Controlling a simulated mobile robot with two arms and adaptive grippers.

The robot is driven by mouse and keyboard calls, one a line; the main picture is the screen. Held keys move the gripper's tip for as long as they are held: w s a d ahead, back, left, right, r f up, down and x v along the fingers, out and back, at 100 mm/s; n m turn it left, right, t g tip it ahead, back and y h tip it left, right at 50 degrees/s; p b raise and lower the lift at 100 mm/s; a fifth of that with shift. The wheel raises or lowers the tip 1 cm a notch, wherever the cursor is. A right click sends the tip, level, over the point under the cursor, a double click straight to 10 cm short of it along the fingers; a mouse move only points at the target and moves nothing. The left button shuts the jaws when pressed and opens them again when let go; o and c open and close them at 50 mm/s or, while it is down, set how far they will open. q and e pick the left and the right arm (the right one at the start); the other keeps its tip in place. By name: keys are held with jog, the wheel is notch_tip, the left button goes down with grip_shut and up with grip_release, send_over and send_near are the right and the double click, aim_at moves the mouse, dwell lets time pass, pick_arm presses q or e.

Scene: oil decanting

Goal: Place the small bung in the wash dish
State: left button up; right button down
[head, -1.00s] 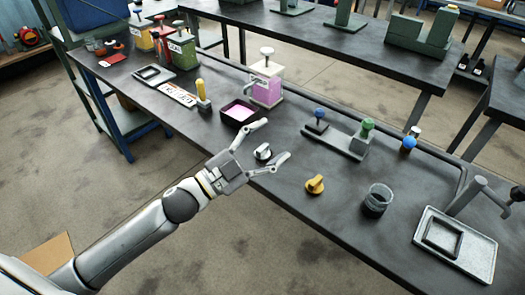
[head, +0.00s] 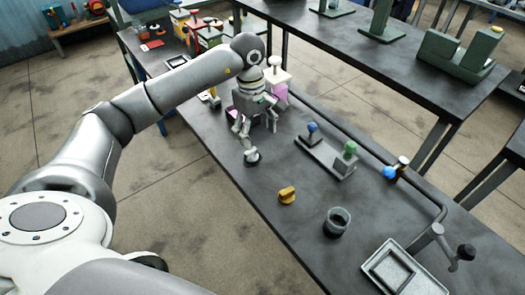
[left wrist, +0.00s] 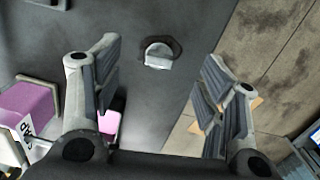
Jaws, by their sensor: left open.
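A small bung-like piece with a pale top and dark base (head: 252,157) lies on the dark bench. In the left wrist view it (left wrist: 158,56) shows between and beyond my fingertips, apart from both. My left gripper (head: 259,135) is open and empty, pointing down just above and behind this piece. A dark dish with pink liquid, likely the wash dish, is mostly hidden behind my left gripper; its pink content (left wrist: 110,122) shows in the left wrist view beside the left finger. My right gripper is not in view.
A pink-filled container with a pale lid (head: 276,78) stands behind my gripper.

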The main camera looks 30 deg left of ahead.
pick_arm(q)
jog(key=shift+a+y, duration=0.4)
jog(key=shift+a, duration=0.45)
jog(key=p, duration=0.1)
send_over(251, 151)
notch_tip(251, 151, down, 5)
jog(key=shift+s+d+r, duration=0.15)
jog(key=shift+f+p, duration=0.55)
jog(key=shift+f, duration=0.05)
jog(key=f, duration=0.1)
jog(key=f+p, duration=0.1)
jog(key=f, duration=0.1)
jog(key=shift+a+f, duration=0.25)
jog(key=shift+f, duration=0.05)
jog(key=shift+w+f, duration=0.2)
jog(key=shift+f, duration=0.1)
jog(key=c, duration=1.3)
jog(key=shift+r, duration=0.1)
